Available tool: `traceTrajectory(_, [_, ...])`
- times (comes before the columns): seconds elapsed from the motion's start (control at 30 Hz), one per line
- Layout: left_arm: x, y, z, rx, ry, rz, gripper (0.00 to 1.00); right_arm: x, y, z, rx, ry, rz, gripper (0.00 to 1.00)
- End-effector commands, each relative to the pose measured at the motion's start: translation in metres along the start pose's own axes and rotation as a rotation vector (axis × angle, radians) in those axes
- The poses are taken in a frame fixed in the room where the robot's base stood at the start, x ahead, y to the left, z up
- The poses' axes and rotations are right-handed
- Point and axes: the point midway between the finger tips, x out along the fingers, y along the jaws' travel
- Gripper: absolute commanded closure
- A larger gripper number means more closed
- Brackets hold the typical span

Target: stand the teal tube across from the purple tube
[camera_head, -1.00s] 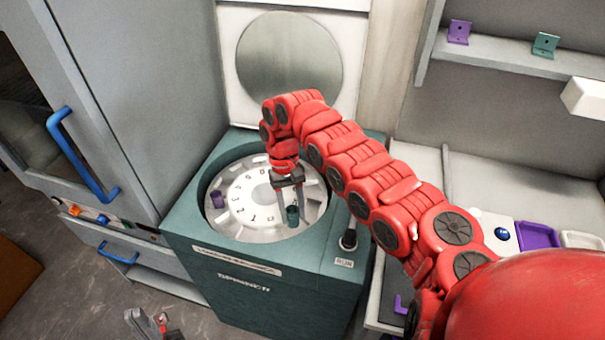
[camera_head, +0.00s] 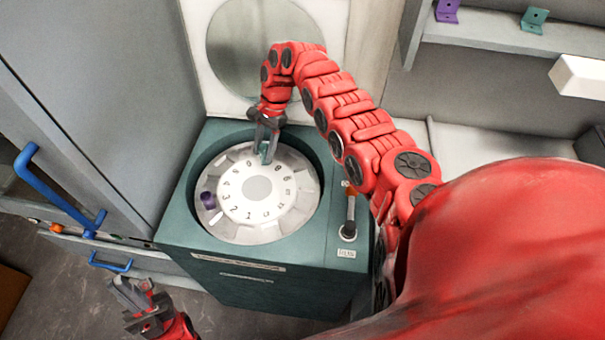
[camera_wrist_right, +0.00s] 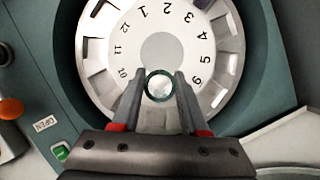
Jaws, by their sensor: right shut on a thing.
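The purple tube (camera_head: 208,200) stands in the left side of the spinner's pale numbered rotor (camera_head: 257,211). A bit of it shows at the top edge of the right wrist view (camera_wrist_right: 203,3). My right gripper (camera_head: 265,150) is shut on the teal tube (camera_head: 265,153) at the rotor's back. In the right wrist view, the tube's round teal rim (camera_wrist_right: 160,86) sits between the fingertips (camera_wrist_right: 158,78), over the edge of the numbered disc. I cannot tell whether its bottom is in a slot. My left gripper (camera_head: 135,292) is open and empty, low at left.
The teal spinner housing (camera_head: 255,285) surrounds the rotor, with its round lid (camera_head: 262,45) raised behind. A black knob (camera_head: 348,230) stands at its front right. A cabinet with a blue handle (camera_head: 55,190) is at left. A shelf holds purple (camera_head: 447,10) and teal (camera_head: 534,20) brackets.

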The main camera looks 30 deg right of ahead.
Motion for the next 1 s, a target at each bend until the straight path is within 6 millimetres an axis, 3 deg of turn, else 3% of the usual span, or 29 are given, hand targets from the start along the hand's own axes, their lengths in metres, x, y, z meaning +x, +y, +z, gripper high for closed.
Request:
traceTrajectory(0.43, [0.027,-0.001,-0.004,0.000,0.000,0.000,1.00,-0.016,0.015,-0.032,0.449,-0.008,-0.194,1.00])
traceTrajectory(0.8, [0.051,-0.003,-0.009,0.000,0.000,0.000,1.00,-0.023,0.059,-0.070,0.942,-0.004,-0.392,1.00])
traceTrajectory(0.9, [0.052,-0.003,-0.009,0.000,0.000,0.000,1.00,-0.022,0.066,-0.076,1.011,-0.002,-0.420,1.00])
traceTrajectory(1.0, [0.039,-0.002,-0.007,0.000,0.000,0.000,1.00,-0.009,0.070,-0.085,1.042,0.001,-0.434,1.00])
